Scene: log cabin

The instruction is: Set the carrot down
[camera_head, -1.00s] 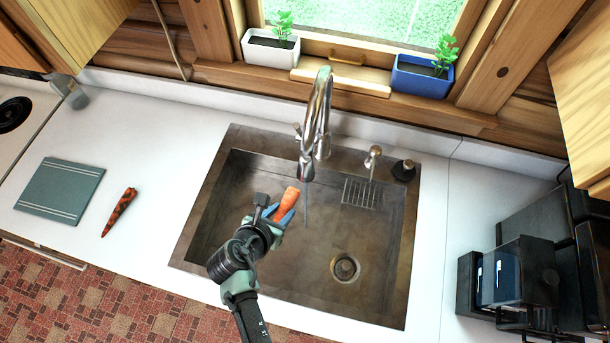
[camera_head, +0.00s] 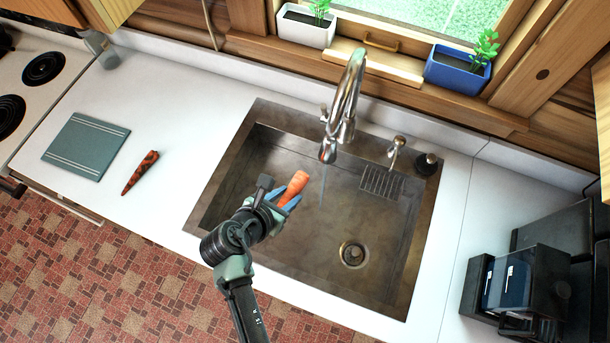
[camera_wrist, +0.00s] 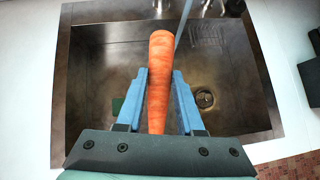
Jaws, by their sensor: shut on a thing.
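My gripper (camera_head: 282,202) is shut on an orange carrot (camera_head: 295,187) and holds it above the left part of the sink (camera_head: 262,140). In the wrist view the carrot (camera_wrist: 160,85) stands between the two blue fingers, its thick end pointing away from me. Its lower end is hidden by the gripper's body.
A grey-green cutting board (camera_head: 87,146) lies on the counter at left, near the stove (camera_head: 45,95). White counter (camera_head: 185,125) between the carrot and sink is clear. A black appliance (camera_head: 520,285) stands at right. Planters (camera_head: 458,72) sit on the windowsill.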

